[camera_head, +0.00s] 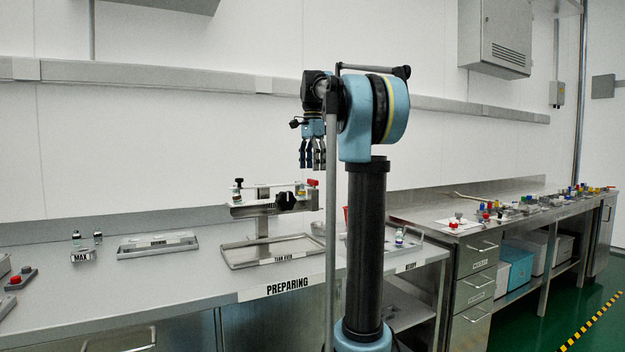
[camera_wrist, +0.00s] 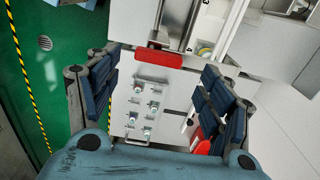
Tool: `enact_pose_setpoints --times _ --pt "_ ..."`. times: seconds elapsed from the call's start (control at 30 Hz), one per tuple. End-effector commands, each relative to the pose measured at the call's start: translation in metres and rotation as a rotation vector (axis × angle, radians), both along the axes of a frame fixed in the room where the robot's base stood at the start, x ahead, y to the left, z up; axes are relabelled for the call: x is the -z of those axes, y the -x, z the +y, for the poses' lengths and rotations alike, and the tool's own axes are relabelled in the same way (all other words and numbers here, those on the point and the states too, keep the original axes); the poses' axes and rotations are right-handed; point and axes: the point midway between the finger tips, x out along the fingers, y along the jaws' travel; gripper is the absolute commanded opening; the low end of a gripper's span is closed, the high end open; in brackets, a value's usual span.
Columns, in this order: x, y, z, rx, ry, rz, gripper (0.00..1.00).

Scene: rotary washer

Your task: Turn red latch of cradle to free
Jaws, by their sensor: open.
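The metal cradle (camera_head: 275,206) stands on the steel bench, with a horizontal bar and black knobs. A small red latch (camera_head: 313,182) sits at its right end. My gripper (camera_head: 312,160) points down above the right part of the cradle. Its fingers (camera_wrist: 159,78) are spread on either side of the plate and red block, apparently without touching them. Another red part (camera_wrist: 203,147) is partly hidden by the right finger.
A shallow tray (camera_head: 272,252) lies under the cradle. A second tray (camera_head: 157,245) and a MAX-labelled block (camera_head: 82,256) are to the left. A side bench (camera_head: 440,212) at right holds several small coloured items.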

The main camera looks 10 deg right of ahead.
Motion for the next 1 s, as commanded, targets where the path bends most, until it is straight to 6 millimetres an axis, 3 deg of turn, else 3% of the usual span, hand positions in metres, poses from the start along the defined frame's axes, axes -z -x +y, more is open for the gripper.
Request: enact_pose_setpoints --times 0.3,0.7,0.9,1.0 --pt "0.037 0.0 0.0 0.0 0.0 0.0 0.73" --pt "0.043 0.0 0.0 0.0 0.0 0.0 0.73" --pt "0.043 0.0 0.0 0.0 0.0 0.0 0.29" --pt "0.043 0.0 0.0 0.0 0.0 -0.001 0.29"
